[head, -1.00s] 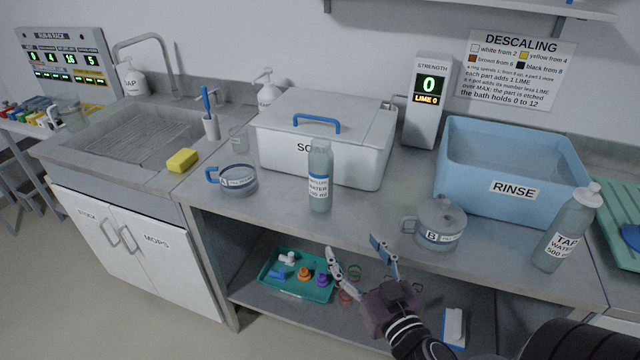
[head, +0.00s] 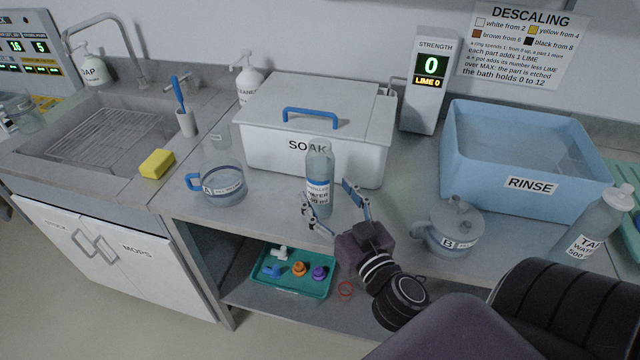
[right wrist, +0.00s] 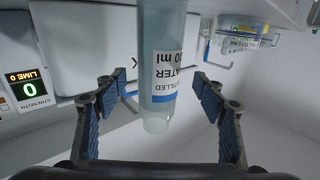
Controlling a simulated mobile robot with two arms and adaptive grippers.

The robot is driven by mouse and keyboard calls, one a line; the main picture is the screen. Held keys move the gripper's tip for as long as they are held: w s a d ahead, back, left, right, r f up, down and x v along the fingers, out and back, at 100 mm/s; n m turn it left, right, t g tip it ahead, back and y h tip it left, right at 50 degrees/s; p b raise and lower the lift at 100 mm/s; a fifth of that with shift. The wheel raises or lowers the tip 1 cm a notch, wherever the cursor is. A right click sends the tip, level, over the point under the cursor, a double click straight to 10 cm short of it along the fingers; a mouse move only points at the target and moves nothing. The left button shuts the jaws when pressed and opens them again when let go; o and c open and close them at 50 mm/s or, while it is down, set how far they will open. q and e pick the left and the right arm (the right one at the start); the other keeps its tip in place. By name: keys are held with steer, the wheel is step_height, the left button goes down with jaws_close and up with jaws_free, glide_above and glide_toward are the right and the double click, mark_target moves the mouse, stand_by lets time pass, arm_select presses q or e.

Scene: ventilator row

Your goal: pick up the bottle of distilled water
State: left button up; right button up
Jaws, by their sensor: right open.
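The bottle of distilled water (head: 319,170) stands upright on the counter in front of the SOAK box, with a white and blue label. My right gripper (head: 328,203) is open, and its two fingers are close to the bottle's lower part, one toward each side. In the right wrist view the bottle (right wrist: 162,60) shows between the open fingers (right wrist: 165,100), with a gap on each side. I cannot tell how far the fingers reach around it. My left gripper is in neither view.
The SOAK box (head: 260,150) stands behind the bottle. Jug A (head: 222,187) is to the left, and lidded pot B (head: 453,228) is to the right. The RINSE tub (head: 500,180) and tap water bottle (head: 592,228) are further right. A teal tray (head: 290,285) lies on the shelf below.

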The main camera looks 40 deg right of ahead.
mark_target(320, 183)
steer(key=w, duration=0.1)
steer(key=w+p, duration=0.1)
steer(key=w, duration=0.1)
steer(key=shift+d, duration=0.3)
steer(key=shift+w+d+f, duration=0.1)
steer(key=shift+w+d, duration=0.1)
steer(key=shift+w, duration=0.55)
steer(key=c, duration=0.7)
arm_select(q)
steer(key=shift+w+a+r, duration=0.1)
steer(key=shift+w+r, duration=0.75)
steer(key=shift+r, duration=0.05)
arm_select(e)
steer(key=c, duration=1)
